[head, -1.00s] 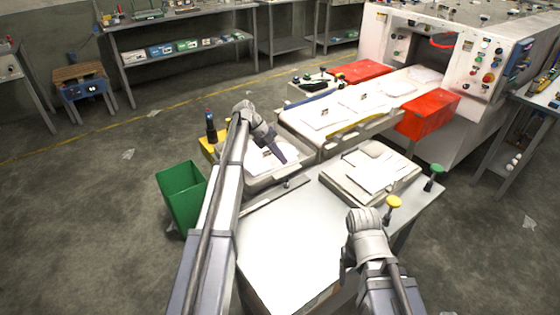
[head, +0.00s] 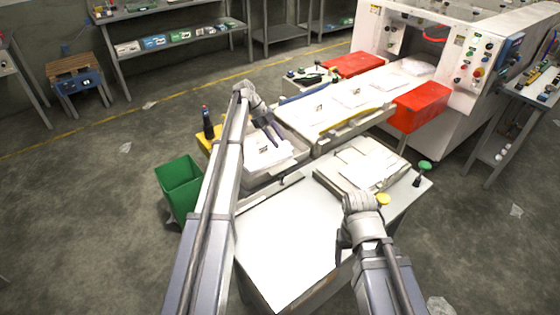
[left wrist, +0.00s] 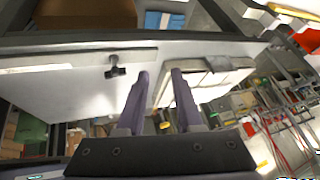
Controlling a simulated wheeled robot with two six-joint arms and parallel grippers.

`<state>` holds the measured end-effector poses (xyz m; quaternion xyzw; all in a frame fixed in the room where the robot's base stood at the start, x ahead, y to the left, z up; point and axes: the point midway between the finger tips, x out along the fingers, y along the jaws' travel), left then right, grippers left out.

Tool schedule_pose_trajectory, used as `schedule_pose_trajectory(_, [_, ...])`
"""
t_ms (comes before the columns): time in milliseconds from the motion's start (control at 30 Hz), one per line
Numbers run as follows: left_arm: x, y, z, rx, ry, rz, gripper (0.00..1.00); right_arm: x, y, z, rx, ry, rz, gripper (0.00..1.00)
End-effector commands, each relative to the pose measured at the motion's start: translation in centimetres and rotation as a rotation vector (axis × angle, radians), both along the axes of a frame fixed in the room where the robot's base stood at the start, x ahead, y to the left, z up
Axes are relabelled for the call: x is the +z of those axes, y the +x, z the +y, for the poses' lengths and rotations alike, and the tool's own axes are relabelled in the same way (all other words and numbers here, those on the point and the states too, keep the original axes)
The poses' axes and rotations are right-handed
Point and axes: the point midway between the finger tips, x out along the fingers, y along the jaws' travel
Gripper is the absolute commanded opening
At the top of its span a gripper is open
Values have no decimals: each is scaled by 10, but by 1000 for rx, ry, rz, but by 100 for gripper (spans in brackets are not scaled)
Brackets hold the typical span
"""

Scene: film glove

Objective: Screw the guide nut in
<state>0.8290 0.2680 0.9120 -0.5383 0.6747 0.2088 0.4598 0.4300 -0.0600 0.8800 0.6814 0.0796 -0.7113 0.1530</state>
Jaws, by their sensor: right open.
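No part can be surely told as the guide nut. My left gripper (head: 273,138) is open and empty, above the tray of white packets left of the table. Its two fingers show apart in the left wrist view (left wrist: 158,95). My right gripper (head: 342,250) is open over the table's right side, left of the yellow knob; its fingertips are hard to make out.
The front of the grey table (head: 285,240) is bare. A flat pale stack (head: 335,178) lies at its back right. A conveyor (head: 325,145) with white packets leads to a machine with red boxes (head: 420,105). A green bin (head: 180,185) stands on the floor at left.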

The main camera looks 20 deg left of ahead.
Motion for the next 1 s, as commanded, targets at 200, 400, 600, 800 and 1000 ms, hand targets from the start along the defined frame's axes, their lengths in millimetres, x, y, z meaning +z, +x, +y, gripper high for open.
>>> schedule_pose_trajectory(200, [-3,-26,-19,458,129,270,52,10,0,0,0,0,0,72])
schedule_pose_trajectory(400, [-6,-47,-31,915,236,457,52,17,0,0,0,0,0,72])
schedule_pose_trajectory(600, [-5,-67,-41,1397,309,581,52,25,0,0,0,0,0,72])
schedule_pose_trajectory(800, [-2,-84,-46,1854,324,639,52,31,0,0,0,0,0,72])
schedule_pose_trajectory(1000, [0,-94,-49,2153,295,653,52,34,0,0,0,0,0,72])
